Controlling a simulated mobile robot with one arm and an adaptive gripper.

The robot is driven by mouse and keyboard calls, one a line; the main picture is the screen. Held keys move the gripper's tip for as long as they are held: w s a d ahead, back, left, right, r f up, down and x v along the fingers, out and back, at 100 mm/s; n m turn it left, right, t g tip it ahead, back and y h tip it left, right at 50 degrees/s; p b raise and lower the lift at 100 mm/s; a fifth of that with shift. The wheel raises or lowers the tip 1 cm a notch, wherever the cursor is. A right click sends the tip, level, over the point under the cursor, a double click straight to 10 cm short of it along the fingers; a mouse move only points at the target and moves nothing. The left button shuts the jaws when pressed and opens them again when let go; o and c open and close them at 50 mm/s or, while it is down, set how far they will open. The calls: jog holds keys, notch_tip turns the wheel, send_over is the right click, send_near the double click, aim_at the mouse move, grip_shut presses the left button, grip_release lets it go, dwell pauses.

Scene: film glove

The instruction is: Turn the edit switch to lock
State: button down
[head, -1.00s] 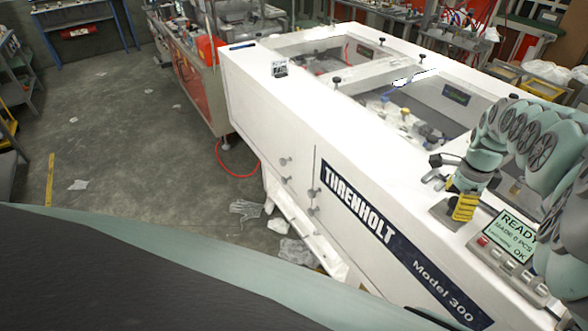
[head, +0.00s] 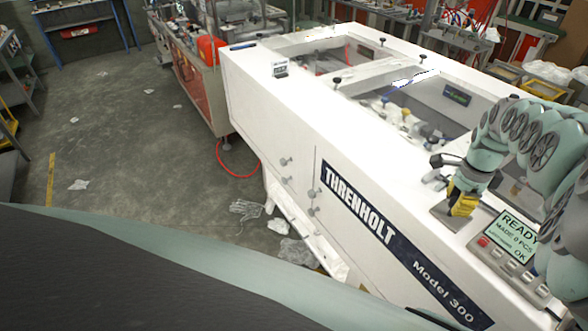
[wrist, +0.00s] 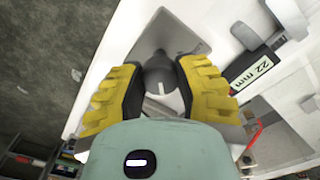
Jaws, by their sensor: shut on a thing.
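The edit switch (wrist: 158,74) is a dark grey knob with a white pointer line, on a grey metal plate (wrist: 176,36) on the white machine. The plate also shows in the head view (head: 442,212). My gripper (wrist: 157,88) has yellow ridged fingers, one on each side of the knob, and is shut on it. In the head view my gripper (head: 462,204) points down at the plate and hides the knob. The plate's markings are too small or covered to read, so I cannot tell which position the pointer is at.
A green display (head: 514,232) reading READY and a row of buttons (head: 512,266) sit right of the plate. The white machine top (head: 300,100) has open windows farther back. A "22 mm" readout (wrist: 250,70) is right of my gripper in the wrist view.

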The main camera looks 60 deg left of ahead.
jog(key=n+b, duration=0.2)
jog(key=n, duration=0.2)
jog(key=shift+f+n, duration=0.15)
jog(key=shift+n, duration=0.25)
jog(key=n+b, duration=0.3)
jog(key=n, duration=0.1)
jog(key=shift+w+d, duration=0.1)
jog(key=n+b, duration=0.2)
jog(key=n, duration=0.3)
jog(key=shift+n+b, duration=0.8)
jog(key=shift+n, duration=1.1)
jog(key=c, duration=0.6)
grip_release()
jog(key=shift+o, duration=0.2)
